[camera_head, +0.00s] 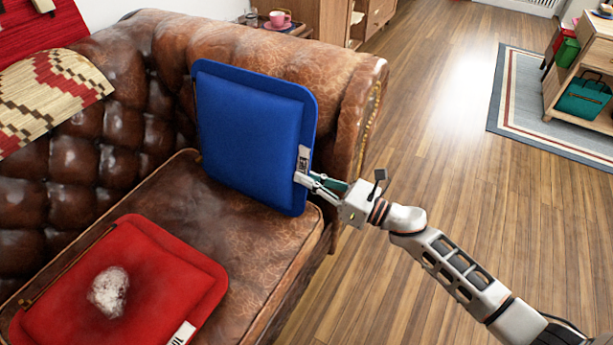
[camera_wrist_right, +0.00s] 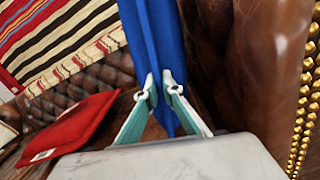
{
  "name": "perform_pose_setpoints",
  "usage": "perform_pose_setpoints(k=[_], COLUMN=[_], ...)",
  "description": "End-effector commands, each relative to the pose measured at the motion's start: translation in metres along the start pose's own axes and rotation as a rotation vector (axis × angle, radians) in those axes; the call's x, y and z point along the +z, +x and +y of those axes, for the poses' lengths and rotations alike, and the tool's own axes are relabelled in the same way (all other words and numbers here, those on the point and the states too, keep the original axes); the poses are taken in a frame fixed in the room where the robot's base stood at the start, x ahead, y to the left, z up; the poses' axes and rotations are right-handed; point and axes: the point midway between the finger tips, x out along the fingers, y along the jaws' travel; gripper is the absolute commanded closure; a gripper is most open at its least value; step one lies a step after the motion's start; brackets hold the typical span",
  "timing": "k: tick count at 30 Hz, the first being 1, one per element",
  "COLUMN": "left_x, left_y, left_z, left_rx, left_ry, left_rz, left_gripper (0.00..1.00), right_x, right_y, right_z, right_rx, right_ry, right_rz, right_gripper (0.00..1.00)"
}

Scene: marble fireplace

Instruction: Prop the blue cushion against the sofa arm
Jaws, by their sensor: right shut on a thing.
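The blue cushion (camera_head: 250,130) stands upright on the brown leather sofa seat, in front of the sofa arm (camera_head: 345,90) at the far end. It leans slightly back toward that arm; whether it touches the arm is hidden. My right gripper (camera_head: 303,179) is shut on the cushion's right edge, low down near a white tag. In the right wrist view the two fingertips (camera_wrist_right: 160,88) pinch the blue cushion's edge (camera_wrist_right: 150,45), with the sofa arm (camera_wrist_right: 265,70) close on the right. My left gripper is not in view.
A red cushion (camera_head: 140,275) with a white patch lies flat on the near seat. A patterned throw (camera_head: 50,90) hangs over the backrest. A pink cup (camera_head: 279,18) stands on a side table behind the arm. The wooden floor (camera_head: 440,130) at right is clear.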

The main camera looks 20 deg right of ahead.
Motion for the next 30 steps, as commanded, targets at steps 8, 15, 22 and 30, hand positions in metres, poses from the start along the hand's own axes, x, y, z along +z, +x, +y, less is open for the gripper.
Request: perform_pose_setpoints(k=[8, 15, 22, 30], left_x=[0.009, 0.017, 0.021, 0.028], left_y=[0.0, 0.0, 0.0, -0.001], left_z=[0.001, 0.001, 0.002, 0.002], left_rx=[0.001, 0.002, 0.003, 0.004], left_ry=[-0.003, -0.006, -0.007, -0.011], left_rz=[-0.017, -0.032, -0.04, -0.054], left_gripper=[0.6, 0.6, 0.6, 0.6], right_x=[-0.001, -0.006, -0.008, -0.012], right_y=[0.001, 0.0, -0.001, -0.002], right_z=[0.0, -0.001, -0.002, -0.008], right_rx=[0.002, 0.001, 0.001, -0.002], right_ry=[0.001, 0.002, 0.003, 0.004], right_rz=[-0.004, -0.003, 0.0, 0.005], right_gripper=[1.0, 1.0, 1.0, 1.0])
